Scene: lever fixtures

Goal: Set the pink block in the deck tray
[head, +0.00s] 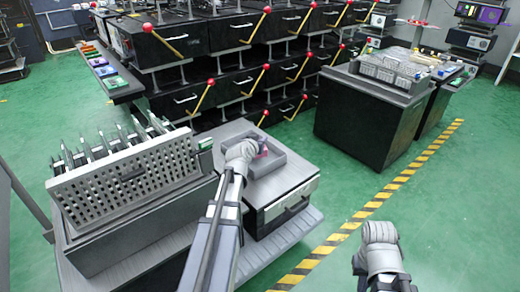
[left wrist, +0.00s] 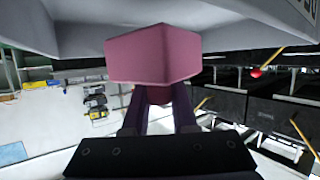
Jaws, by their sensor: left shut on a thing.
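The pink block (left wrist: 153,52) fills the upper middle of the left wrist view, between the two fingers of my left gripper (left wrist: 158,98). My left gripper is shut on the block. I cannot tell whether the block touches the tray floor. My right gripper (head: 381,234) is at the lower right, away from the tray, above the green floor; its fingers are not visible.
A perforated metal panel (head: 140,178) and several upright tools stand left of the tray on the same cart. Black lever fixtures (head: 180,37) with red knobs stand behind. Another black cart (head: 368,110) is at the right. Green floor (head: 440,210) is clear.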

